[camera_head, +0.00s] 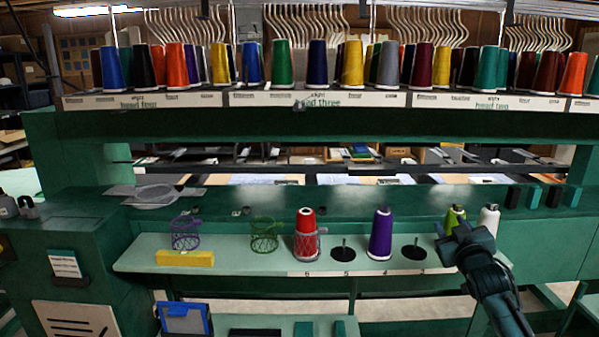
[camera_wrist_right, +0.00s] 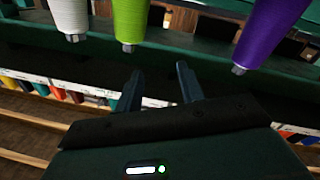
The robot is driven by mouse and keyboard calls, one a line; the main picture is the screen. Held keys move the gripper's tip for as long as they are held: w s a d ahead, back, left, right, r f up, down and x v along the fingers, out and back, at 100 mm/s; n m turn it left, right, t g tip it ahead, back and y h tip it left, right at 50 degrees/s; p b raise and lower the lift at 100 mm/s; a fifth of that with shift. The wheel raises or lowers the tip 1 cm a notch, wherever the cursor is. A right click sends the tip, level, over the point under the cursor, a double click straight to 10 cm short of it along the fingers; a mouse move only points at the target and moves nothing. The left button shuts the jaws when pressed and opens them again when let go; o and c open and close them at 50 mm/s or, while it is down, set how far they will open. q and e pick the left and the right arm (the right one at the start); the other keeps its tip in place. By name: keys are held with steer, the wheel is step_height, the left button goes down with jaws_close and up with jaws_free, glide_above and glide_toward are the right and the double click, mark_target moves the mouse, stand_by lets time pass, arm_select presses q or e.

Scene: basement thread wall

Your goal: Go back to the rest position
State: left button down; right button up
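My right gripper (camera_head: 455,238) is at the right end of the pale green shelf, in front of the lime green thread cone (camera_head: 454,217), and hides its lower part. In the right wrist view my right gripper (camera_wrist_right: 161,78) has its two fingers apart with nothing between them. The lime green cone (camera_wrist_right: 130,22) stands beyond the fingertips, apart from them. A white cone (camera_head: 489,219) and a purple cone (camera_head: 380,234) stand on either side; both also show in the wrist view, white (camera_wrist_right: 69,14) and purple (camera_wrist_right: 266,32). My left gripper is not in view.
An upper rack (camera_head: 317,98) carries many coloured cones.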

steer(key=s+a+f+g+y, duration=0.2)
steer(key=s+a+f, duration=0.4)
steer(key=f, duration=0.4)
steer(key=s+a+f+g+y, duration=0.1)
steer(key=s+a+f+g, duration=0.1)
steer(key=s+a+f, duration=0.55)
steer(key=s+a+f+g, duration=0.1)
steer(key=s+a+f, duration=0.1)
steer(key=s, duration=0.6)
steer(key=s+a+f+g+y, duration=0.1)
steer(key=s+a+f, duration=0.2)
steer(key=s, duration=0.6)
steer(key=s+a+f+g+y, duration=0.1)
steer(key=s+a+f, duration=0.1)
steer(key=s+f, duration=0.3)
steer(key=s, duration=0.4)
steer(key=shift+a+f+g, duration=0.15)
steer(key=shift+a+g, duration=0.15)
steer(key=shift+a, duration=0.1)
steer(key=shift+s, duration=0.1)
